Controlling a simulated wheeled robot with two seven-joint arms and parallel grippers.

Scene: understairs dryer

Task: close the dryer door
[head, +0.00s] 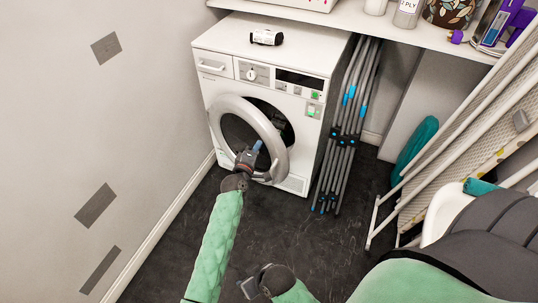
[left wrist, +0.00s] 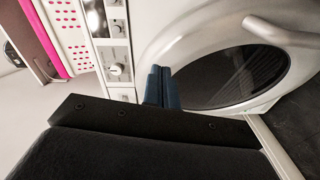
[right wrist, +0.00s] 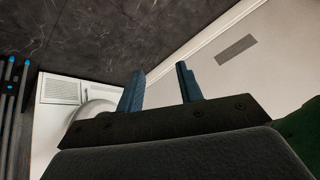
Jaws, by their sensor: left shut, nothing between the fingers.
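The white dryer (head: 258,62) stands against the left wall. Its round door (head: 268,126), a pale ring around dark glass, stands partly open; a dark strip of the drum opening (head: 287,127) shows beyond its right side. The door also fills the right of the left wrist view (left wrist: 188,50), with a handle bump on its rim. My left gripper (head: 257,150) is shut and empty in front of the door's lower part; I cannot tell whether it touches. Its closed fingers show in the left wrist view (left wrist: 162,86). My right gripper (right wrist: 161,82) is open and empty, low at the bottom of the head view.
A folded drying rack (head: 345,125) with blue fittings leans right of the dryer. A shelf (head: 345,22) runs above. A small black-and-white item (head: 266,37) lies on the dryer top. An ironing board (head: 480,125) leans at right. Dark floor (head: 200,230) in front is clear.

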